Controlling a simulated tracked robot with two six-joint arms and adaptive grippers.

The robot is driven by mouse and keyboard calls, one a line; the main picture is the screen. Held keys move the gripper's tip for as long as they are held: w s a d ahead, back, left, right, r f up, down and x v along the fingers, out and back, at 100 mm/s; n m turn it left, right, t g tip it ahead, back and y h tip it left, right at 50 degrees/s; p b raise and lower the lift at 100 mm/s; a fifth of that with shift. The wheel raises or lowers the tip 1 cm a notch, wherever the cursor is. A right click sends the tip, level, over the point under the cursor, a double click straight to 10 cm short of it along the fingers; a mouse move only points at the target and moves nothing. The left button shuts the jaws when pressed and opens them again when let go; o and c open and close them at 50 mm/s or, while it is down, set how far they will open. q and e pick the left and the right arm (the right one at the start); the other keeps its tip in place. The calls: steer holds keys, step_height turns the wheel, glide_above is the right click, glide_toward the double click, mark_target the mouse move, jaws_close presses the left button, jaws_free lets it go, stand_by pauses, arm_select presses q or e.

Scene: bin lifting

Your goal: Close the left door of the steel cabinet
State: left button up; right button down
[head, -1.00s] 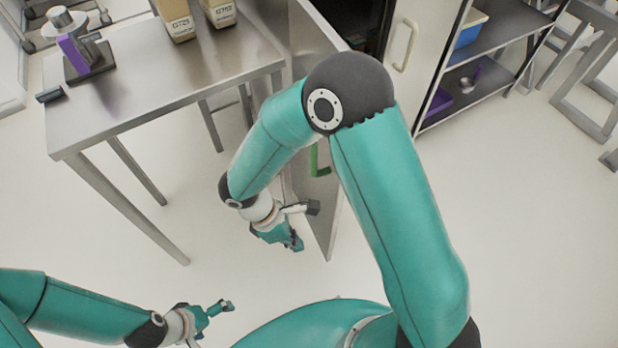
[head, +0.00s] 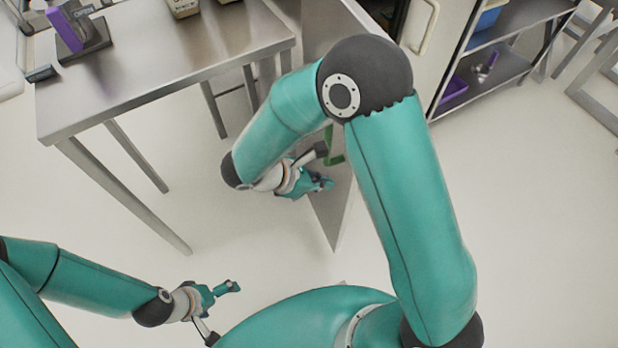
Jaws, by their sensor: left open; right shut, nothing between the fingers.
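The left door (head: 328,215) of the steel cabinet is a grey panel. It stands swung open, with its lower corner toward me. A green handle (head: 334,148) is on it, partly hidden by my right arm. The other, pale cabinet door (head: 440,60) has a light handle (head: 425,28). My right gripper (head: 323,168) is shut and empty, close to the left side of the open door near the green handle. I cannot tell whether it touches the door. My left gripper (head: 222,310) is open and empty over the floor at lower left, away from the door.
A steel table (head: 150,85) stands left of the open door, with a purple device (head: 65,30) and a box (head: 182,8) on it. A shelf unit (head: 500,70) with a blue bin (head: 489,16) stands at right. The floor between the table and my base is clear.

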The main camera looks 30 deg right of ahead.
mark_target(349, 179)
steer(key=shift+s+d, duration=0.15)
steer(key=shift+d, duration=1.8)
steer(key=shift+r, duration=0.1)
